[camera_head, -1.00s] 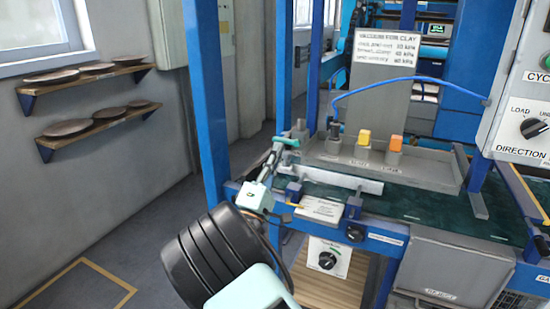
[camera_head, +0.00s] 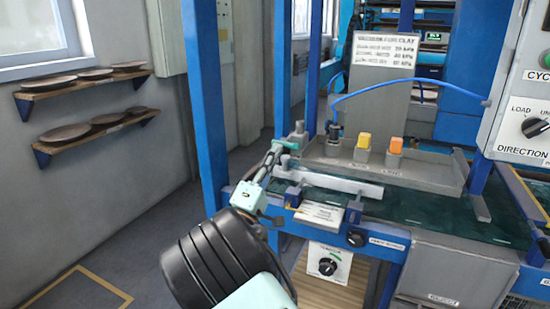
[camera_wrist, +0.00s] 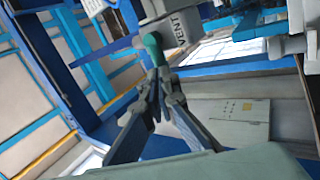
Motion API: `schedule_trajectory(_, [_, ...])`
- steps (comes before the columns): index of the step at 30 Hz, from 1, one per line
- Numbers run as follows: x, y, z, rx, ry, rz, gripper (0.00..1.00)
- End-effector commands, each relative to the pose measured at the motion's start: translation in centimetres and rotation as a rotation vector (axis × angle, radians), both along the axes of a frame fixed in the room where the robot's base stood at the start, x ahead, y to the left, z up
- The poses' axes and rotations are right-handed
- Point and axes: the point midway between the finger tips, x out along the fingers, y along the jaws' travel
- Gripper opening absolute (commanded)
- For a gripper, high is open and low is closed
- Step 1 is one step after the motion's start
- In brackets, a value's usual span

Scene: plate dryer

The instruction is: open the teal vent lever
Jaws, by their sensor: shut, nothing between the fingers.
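The teal vent lever (camera_head: 286,144) sits at the left end of the grey panel, on the blue frame, in the head view. In the wrist view the teal lever (camera_wrist: 152,48) points down from a grey block marked VENT (camera_wrist: 178,28). My gripper (camera_head: 273,157) reaches up to the lever from below left in the head view. In the wrist view my gripper (camera_wrist: 160,76) has its fingertips together, with nothing between them, right at the lever's lower end. Whether they touch it I cannot tell. The lever's pivot is partly hidden in the head view.
A grey tray with orange-yellow (camera_head: 364,140) and orange (camera_head: 396,145) knobs stands right of the lever. A blue hose (camera_head: 400,82) arches above. A blue upright post (camera_head: 205,110) stands close on the left. A white bar (camera_head: 335,181) lies in front of the tray.

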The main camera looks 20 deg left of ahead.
Motion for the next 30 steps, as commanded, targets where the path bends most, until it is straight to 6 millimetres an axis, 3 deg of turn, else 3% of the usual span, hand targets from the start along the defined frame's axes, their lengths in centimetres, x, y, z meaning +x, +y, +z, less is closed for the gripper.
schedule_trajectory(14, [0.0, 0.0, 0.3, 0.127, -0.011, 0.001, 0.00])
schedule_trajectory(30, [0.0, -0.1, 1.9, 0.485, -0.040, 0.002, 0.00])
